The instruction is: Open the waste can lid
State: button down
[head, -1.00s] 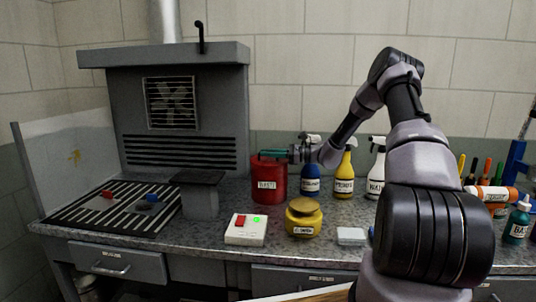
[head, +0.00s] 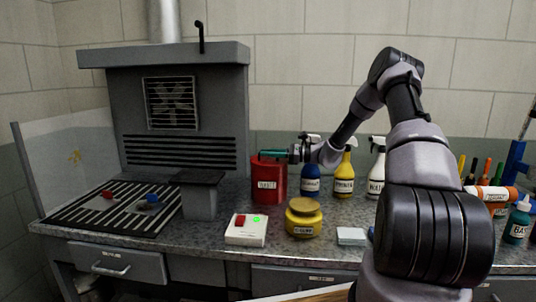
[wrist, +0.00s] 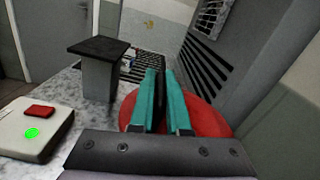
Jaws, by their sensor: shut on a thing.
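The red waste can (head: 270,190) stands on the bench to the right of the grey fume hood, with a white label on its front. My gripper (head: 270,154) reaches in from the right at the can's top, its teal fingers level over the lid. In the wrist view the fingers of my gripper (wrist: 158,90) lie close together across the round red lid (wrist: 204,118). They are shut on a part of the lid, which the fingers themselves hide. I cannot tell whether the lid is raised.
A blue bottle (head: 311,180) stands just right of the can, with yellow and white spray bottles beyond. In front are a yellow jar (head: 304,220) and a white switch box (head: 246,231). A grey pedestal (head: 199,200) stands to the left, by the slotted grate.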

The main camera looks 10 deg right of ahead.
aim_at(269, 158)
jog(key=shift+r, duration=0.1)
jog(key=shift+w+d+r+m, duration=0.15)
jog(key=shift+w+r+m, duration=0.2)
jog(key=shift+r, duration=0.25)
jog(key=shift+w+d+r+m, duration=0.1)
jog(key=shift+w+r+m, duration=0.15)
jog(key=shift+r+m, duration=0.25)
jog(key=shift+w+d+r, duration=0.1)
jog(key=shift+w+r, duration=0.15)
jog(key=shift+r, duration=0.2)
jog(key=c, duration=0.9)
grip_release()
jog(key=shift+f, duration=0.1)
notch_tip(269, 158, up, 10)
jog(key=shift+r, duration=0.1)
